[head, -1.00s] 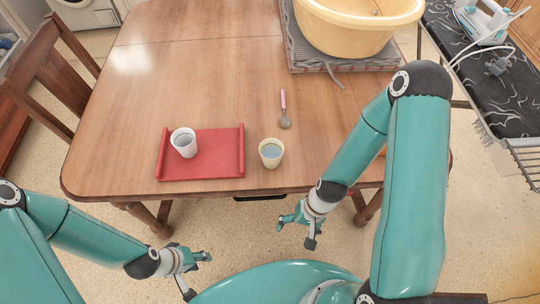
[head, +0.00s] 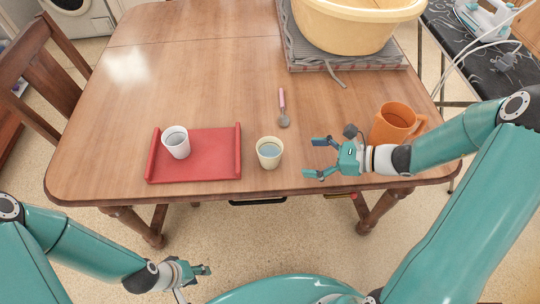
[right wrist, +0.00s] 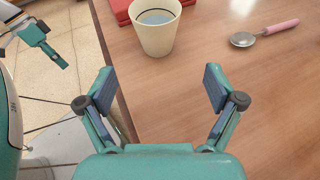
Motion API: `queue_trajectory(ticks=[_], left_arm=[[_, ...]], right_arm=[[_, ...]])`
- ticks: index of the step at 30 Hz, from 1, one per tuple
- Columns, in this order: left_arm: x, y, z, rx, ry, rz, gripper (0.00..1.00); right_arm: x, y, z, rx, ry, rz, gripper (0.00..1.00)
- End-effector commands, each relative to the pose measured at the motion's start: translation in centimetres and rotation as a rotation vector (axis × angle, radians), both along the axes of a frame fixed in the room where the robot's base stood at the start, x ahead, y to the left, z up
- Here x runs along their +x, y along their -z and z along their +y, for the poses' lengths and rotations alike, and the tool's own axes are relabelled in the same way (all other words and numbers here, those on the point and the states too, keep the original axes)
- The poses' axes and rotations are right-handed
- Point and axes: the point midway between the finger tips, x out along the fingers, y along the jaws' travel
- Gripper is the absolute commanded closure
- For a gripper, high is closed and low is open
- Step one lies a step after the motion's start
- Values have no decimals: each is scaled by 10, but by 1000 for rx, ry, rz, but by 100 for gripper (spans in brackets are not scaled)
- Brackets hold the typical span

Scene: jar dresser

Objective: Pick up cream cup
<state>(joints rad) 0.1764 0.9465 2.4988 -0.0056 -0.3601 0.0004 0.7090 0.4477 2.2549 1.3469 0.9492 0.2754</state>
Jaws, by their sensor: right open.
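The cream cup (head: 269,153) stands upright on the wooden table near its front edge, with bluish liquid inside. It also shows in the right wrist view (right wrist: 156,36), ahead of the fingers. My right gripper (head: 318,158) is open and empty over the table, to the right of the cup, with its fingers toward it and a gap between. In the right wrist view my right gripper (right wrist: 160,90) has its fingers spread wide, clear of the cup. My left gripper (head: 201,276) is low in front of the table, away from the cup; its finger opening is too small to judge.
A white cup (head: 176,142) stands on a red tray (head: 215,160) left of the cream cup. A spoon with a pink handle (head: 282,98) lies behind it. An orange mug (head: 393,122) stands behind my right wrist. A yellow basin (head: 345,30) sits on a grey cloth at the back.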

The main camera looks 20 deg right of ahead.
Motion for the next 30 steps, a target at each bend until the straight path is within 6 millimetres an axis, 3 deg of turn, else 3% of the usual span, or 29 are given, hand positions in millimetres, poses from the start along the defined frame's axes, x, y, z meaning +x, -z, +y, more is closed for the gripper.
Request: queue_trajectory(ticks=[3,9,30], left_arm=[[0,1,0,0,0,0,60],[0,1,0,0,0,0,60],[0,-7,0,0,0,0,60]], right_arm=[[15,11,23,1,-10,2,8],[35,23,46,-2,-10,1,8],[69,43,94,-5,-9,0,8]])
